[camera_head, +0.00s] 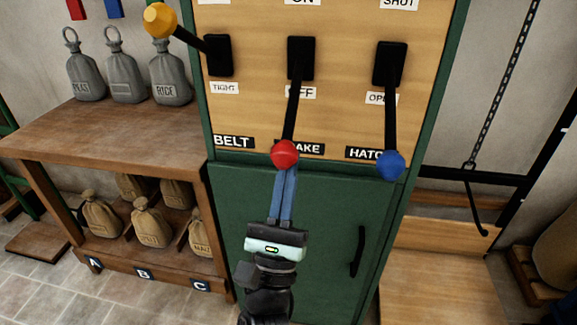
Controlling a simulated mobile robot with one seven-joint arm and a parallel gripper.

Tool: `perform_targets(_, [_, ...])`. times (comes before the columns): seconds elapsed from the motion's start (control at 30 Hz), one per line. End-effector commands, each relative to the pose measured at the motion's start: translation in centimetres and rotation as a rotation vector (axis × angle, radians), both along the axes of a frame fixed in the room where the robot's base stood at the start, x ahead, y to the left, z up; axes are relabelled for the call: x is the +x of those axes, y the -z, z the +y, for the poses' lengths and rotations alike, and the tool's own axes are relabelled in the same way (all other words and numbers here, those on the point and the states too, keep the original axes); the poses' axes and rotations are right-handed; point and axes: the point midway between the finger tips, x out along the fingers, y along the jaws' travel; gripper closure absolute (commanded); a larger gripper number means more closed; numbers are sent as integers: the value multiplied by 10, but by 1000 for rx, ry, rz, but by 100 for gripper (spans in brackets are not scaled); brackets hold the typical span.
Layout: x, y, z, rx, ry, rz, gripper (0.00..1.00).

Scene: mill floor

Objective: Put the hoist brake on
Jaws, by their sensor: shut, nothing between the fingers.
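The brake lever (292,110) is the middle one of three on a wooden panel (345,122). Its red knob (285,153) hangs down, past the OFF label and partly over the BRAKE label. My gripper (284,172) is below the red knob, fingers pointing up at it. The fingers are shut with nothing between them. Their tips are at or just under the knob; I cannot tell whether they touch it.
The belt lever with a yellow knob (160,20) points up-left near TIGHT. The hatch lever with a blue knob (391,165) hangs down past OPEN. A green cabinet (320,215) stands below. A bench (110,135) with sacks is left; a chain with a hook (478,205) hangs right.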

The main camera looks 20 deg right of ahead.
Motion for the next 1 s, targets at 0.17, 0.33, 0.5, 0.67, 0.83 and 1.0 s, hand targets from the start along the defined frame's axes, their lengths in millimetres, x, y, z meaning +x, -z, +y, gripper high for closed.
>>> perform_targets(0.17, [-3,-8,2,17,-1,26,100])
perform_targets(0.33, [-5,-10,3,25,0,35,100])
perform_targets(0.5, [-6,-13,5,34,0,49,100])
perform_targets(0.67, [-9,-19,7,48,-1,69,100])
perform_targets(0.83, [-13,-31,10,77,-2,112,100])
perform_targets(1.0, [-19,-46,14,117,-3,173,100])
